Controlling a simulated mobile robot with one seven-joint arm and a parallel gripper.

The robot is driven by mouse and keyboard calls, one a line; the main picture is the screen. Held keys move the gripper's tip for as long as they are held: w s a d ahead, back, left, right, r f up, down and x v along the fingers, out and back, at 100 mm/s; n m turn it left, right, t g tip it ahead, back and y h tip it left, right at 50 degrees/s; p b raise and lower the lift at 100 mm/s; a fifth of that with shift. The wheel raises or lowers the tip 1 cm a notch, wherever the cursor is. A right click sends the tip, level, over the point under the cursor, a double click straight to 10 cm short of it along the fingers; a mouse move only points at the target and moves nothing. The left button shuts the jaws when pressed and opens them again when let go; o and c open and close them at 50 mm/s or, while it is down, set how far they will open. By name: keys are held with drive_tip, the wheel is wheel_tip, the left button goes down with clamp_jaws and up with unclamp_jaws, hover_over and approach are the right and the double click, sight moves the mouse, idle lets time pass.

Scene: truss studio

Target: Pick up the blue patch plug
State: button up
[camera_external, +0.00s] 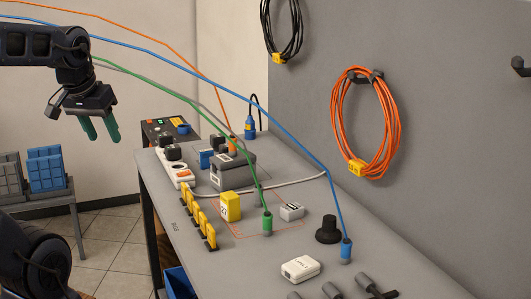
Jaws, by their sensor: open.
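A blue plug (346,250) stands upright near the right edge of the grey bench, with a blue cable rising from its top and running up to the far left. Another blue plug (250,129) with a black cable stands at the bench's far end. I cannot tell for certain which is the patch plug, though the nearer one has the blue cable. My gripper (100,129) is at the upper left, in the air left of the bench and well away from both plugs. Its green fingers point down, apart and empty.
A green plug (267,221) with a green cable stands mid-bench. A black knob (328,230) and a white box (300,268) sit close to the nearer blue plug. A yellow block (230,206) and a power strip (176,166) stand farther left. Cables hang across the space above the bench (205,265).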

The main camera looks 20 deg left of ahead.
drive_tip(key=w+d+n+g+h, duration=0.15)
drive_tip(key=w+d+n, duration=0.25)
drive_tip(key=w+d, duration=0.7)
drive_tip(key=n+g+h, duration=0.3)
drive_tip(key=n, duration=1)
approach(346, 242)
drive_tip(key=x, duration=0.2)
drive_tip(key=shift+x, duration=5.3)
drive_tip(key=shift+a, duration=0.1)
drive_tip(key=shift+c, duration=0.4)
drive_tip(key=c, duration=1)
